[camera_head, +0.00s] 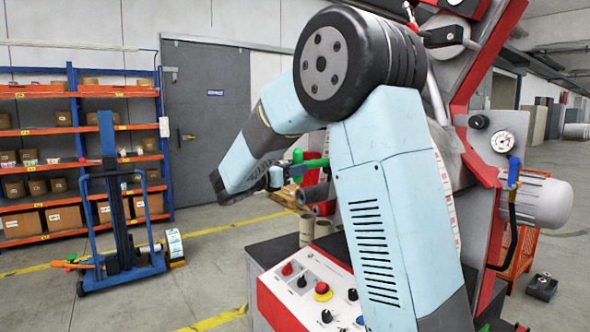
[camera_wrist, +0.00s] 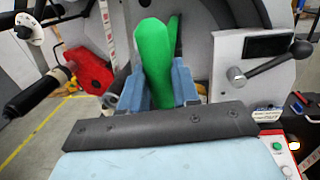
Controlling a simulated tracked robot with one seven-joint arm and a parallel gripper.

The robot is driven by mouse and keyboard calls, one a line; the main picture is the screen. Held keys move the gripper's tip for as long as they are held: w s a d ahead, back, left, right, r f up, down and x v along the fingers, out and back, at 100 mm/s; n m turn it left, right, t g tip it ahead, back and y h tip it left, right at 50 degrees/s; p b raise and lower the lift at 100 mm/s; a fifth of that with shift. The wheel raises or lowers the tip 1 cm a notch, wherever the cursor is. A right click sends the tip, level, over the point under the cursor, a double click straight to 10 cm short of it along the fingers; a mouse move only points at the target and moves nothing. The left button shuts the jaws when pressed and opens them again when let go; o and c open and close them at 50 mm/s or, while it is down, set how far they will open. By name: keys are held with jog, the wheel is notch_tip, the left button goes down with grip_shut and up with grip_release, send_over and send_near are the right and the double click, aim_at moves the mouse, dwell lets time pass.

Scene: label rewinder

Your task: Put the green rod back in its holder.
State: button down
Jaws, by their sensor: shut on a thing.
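The green rod (camera_wrist: 154,55) stands between the blue fingers of my gripper (camera_wrist: 158,90) in the wrist view, its near end wide toward the camera. My gripper is shut on the rod. There my gripper (camera_head: 290,167) is small and partly hidden by my own arm links. I cannot make out the rod's holder in either view, nor whether the rod touches the machine.
The label rewinder (camera_head: 480,150) fills the right side, with a red and white control panel (camera_head: 305,292) low in front. A blue lift trolley (camera_head: 118,215) and orange shelves with boxes (camera_head: 50,190) stand at left. A black-handled lever (camera_wrist: 270,64) sits right of the rod.

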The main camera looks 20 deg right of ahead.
jog(key=shift+f, duration=0.25)
jog(key=c, duration=0.8)
grip_release()
jog(key=shift+o, duration=0.2)
